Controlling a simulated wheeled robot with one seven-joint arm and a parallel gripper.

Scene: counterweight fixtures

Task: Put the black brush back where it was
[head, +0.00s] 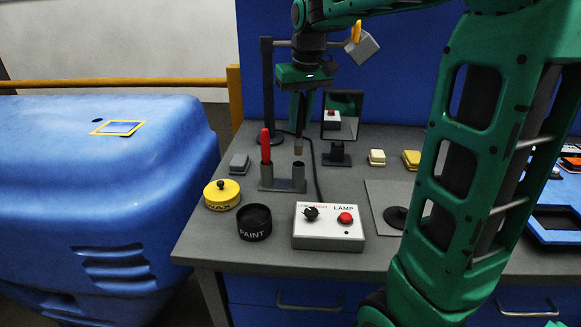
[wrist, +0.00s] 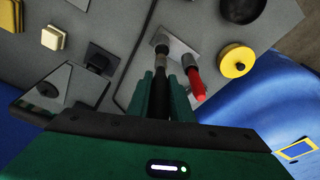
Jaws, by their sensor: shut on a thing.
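My gripper (head: 298,97) is shut on the black brush (head: 298,125), which hangs about upright with its pale brownish end down. A grey holder (head: 268,185) on the bench has two upright tubes. The red brush (head: 265,146) stands in the left tube. The right tube (head: 299,173) looks empty, and the black brush's lower end is just above it, with a small gap. In the wrist view the black brush (wrist: 160,88) lies between my fingers (wrist: 163,85) and points at the holder (wrist: 181,45). The red brush (wrist: 196,86) is close beside my fingers there.
A yellow pot (head: 222,196), a black paint pot (head: 255,223) and a lamp control box (head: 328,240) stand in front of the holder. A dark post (head: 268,85) and a mirror (head: 350,109) stand behind. A grey block (head: 239,163) is to the left.

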